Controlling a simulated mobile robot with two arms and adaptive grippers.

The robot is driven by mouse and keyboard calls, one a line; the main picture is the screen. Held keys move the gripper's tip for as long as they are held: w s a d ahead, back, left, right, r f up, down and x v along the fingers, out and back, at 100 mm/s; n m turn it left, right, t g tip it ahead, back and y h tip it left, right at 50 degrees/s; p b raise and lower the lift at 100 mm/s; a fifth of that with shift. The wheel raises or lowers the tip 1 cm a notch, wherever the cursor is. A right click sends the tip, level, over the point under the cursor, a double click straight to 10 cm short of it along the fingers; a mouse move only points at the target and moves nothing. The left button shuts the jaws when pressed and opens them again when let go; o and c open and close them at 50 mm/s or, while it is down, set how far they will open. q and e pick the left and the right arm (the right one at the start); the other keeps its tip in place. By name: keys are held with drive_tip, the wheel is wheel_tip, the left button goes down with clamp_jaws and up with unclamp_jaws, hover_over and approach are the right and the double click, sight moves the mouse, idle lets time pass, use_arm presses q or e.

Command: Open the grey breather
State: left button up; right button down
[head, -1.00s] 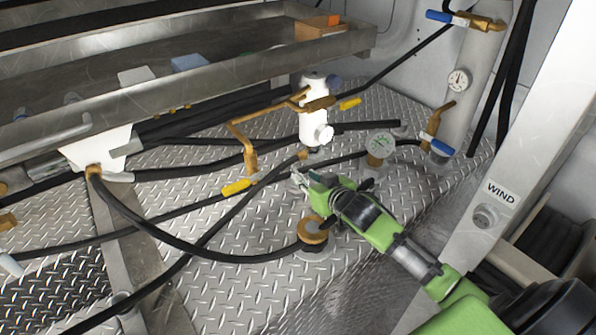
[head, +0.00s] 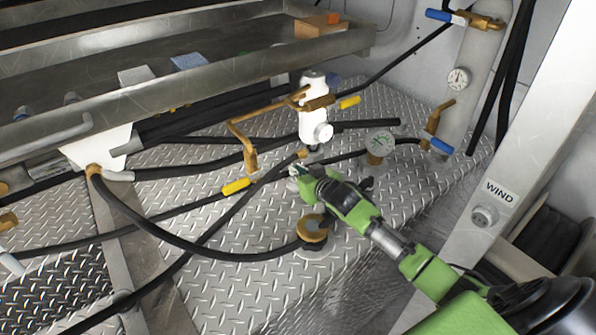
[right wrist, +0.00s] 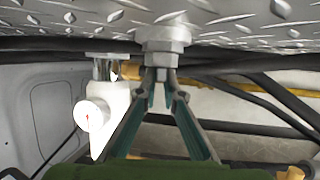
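The grey breather seems to be the small hex-shaped metal fitting (right wrist: 162,42) against the tread plate at the top of the right wrist view. In the head view the right gripper (head: 294,173) points left, just below the white filter body. My left gripper is not in view.
A white filter body (head: 313,112) with brass pipes stands just behind the gripper; its round white part shows in the wrist view (right wrist: 92,115). A brass-coloured cap (head: 312,228) with a black hose sits below. Hoses cross the tread plate.

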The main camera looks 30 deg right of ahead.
drive_tip(key=shift+d+r+n+y+p, duration=0.1)
drive_tip(key=shift+n+y+p, duration=0.3)
drive_tip(key=shift+n+p, duration=0.15)
drive_tip(key=shift+n+y, duration=0.55)
drive_tip(key=shift+y, duration=0.35)
drive_tip(key=c, duration=2.2)
unclamp_jaws()
drive_tip(key=shift+o, duration=0.2)
